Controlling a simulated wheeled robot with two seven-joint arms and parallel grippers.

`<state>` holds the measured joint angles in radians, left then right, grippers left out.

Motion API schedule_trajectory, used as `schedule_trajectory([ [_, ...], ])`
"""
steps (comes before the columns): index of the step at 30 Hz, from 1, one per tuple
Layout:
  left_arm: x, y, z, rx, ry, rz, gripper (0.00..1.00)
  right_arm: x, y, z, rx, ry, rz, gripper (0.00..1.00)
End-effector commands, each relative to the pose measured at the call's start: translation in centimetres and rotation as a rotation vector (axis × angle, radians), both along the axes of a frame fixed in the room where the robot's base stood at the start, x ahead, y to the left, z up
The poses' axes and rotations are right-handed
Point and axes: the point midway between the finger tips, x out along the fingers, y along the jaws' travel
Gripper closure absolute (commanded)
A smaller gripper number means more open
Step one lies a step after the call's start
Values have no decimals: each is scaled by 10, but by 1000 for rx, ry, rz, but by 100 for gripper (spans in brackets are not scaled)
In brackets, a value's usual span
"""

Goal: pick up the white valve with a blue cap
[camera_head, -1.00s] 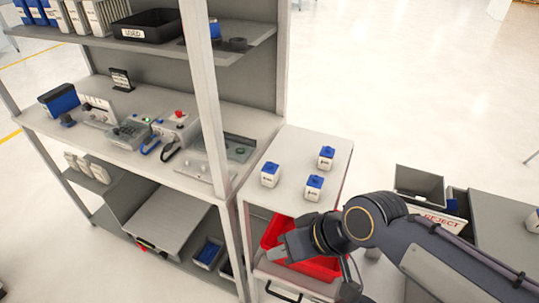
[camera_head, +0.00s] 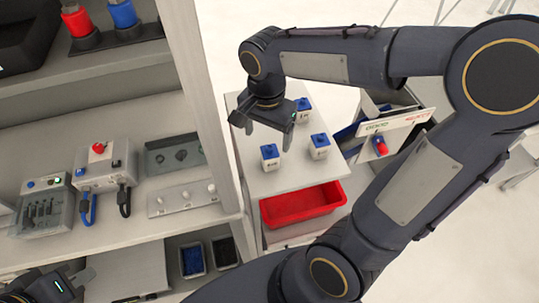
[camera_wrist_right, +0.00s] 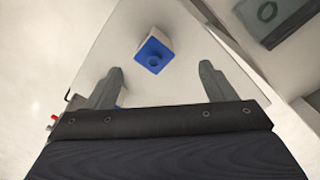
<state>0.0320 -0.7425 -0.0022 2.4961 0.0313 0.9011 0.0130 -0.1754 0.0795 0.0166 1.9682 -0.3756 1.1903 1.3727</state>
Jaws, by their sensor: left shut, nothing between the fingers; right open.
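Three white valves with blue caps stand upright on the small white cabinet top: a front-left one (camera_head: 270,158), a right one (camera_head: 319,147) and a back one (camera_head: 302,110). My right gripper (camera_head: 263,132) is open and empty, pointing down over the cabinet top near the front-left valve. In the right wrist view, one valve (camera_wrist_right: 154,50) shows ahead of and between the open fingers (camera_wrist_right: 160,72), apart from them; I cannot tell which of the three it is. My left gripper (camera_head: 68,288) is shut and empty at the bottom left, partly cut off.
A red bin (camera_head: 302,204) sits in the cabinet below the top. A shelf post (camera_head: 200,90) rises just left of the cabinet. The workbench (camera_head: 130,225) holds control boxes (camera_head: 105,165) and a grey tray (camera_head: 175,153). Sorting bins with a sign (camera_head: 395,124) stand to the right.

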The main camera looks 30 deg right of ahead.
Motion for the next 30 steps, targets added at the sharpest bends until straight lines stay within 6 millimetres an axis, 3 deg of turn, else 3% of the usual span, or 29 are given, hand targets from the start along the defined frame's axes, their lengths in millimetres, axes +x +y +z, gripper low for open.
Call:
schedule_trajectory([
  [12,0,0,6,0,0,0,100,-8,-2,-56,2,5,1,23],
  [22,0,0,6,0,0,0,100,-7,-2,-64,3,-2,1,23],
  [30,0,0,6,0,0,0,100,-7,-2,-64,3,-2,1,57],
])
